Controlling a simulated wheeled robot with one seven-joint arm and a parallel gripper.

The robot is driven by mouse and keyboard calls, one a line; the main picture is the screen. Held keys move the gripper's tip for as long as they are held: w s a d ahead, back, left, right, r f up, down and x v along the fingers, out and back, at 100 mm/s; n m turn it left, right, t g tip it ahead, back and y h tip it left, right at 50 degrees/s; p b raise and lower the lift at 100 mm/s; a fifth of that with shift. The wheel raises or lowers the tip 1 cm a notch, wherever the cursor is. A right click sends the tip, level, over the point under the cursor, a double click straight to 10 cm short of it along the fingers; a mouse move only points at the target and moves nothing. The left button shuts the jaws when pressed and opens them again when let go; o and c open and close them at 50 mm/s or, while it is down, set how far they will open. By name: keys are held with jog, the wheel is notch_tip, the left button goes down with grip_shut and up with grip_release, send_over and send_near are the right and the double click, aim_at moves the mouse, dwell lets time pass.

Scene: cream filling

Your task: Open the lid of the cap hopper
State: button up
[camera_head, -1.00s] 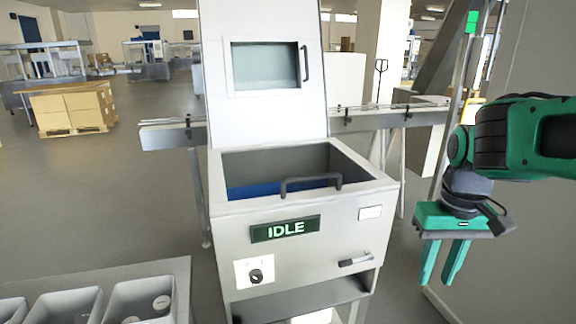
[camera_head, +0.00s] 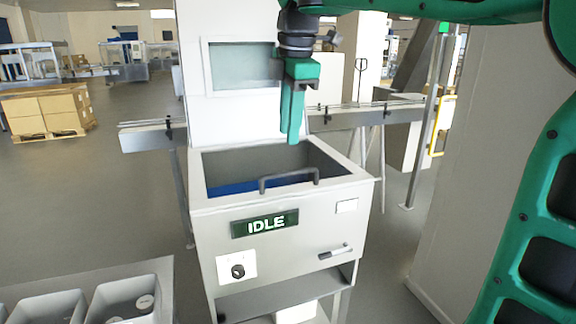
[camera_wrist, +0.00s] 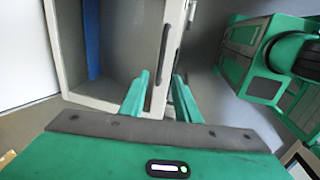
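The cap hopper is a pale box (camera_head: 362,178) with blue inside, on the front of a machine. A dark arched handle (camera_head: 288,180) stands at its front edge. I cannot tell whether a clear lid covers the top. My gripper (camera_head: 292,138) points down over the hopper's opening, behind and above the handle. In the wrist view my gripper (camera_wrist: 161,75) has its two fingers apart with nothing held between them. The hopper's rim (camera_wrist: 88,101) and the dark handle (camera_wrist: 164,50) lie beyond the fingertips there. The two do not appear to touch.
The machine's front has an IDLE display (camera_head: 265,223), a knob (camera_head: 238,271) and a lever (camera_head: 335,251). A tall windowed panel (camera_head: 196,60) rises behind the hopper. Grey bins (camera_head: 125,300) stand at the lower left. A conveyor (camera_head: 345,118) runs behind. A wall is at the right.

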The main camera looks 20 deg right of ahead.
aim_at(287, 173)
jog(key=f, duration=0.3)
jog(key=w+f, duration=0.1)
jog(key=f, duration=0.2)
jog(key=w+f, duration=0.1)
jog(key=f, duration=0.3)
jog(key=shift+d, duration=0.1)
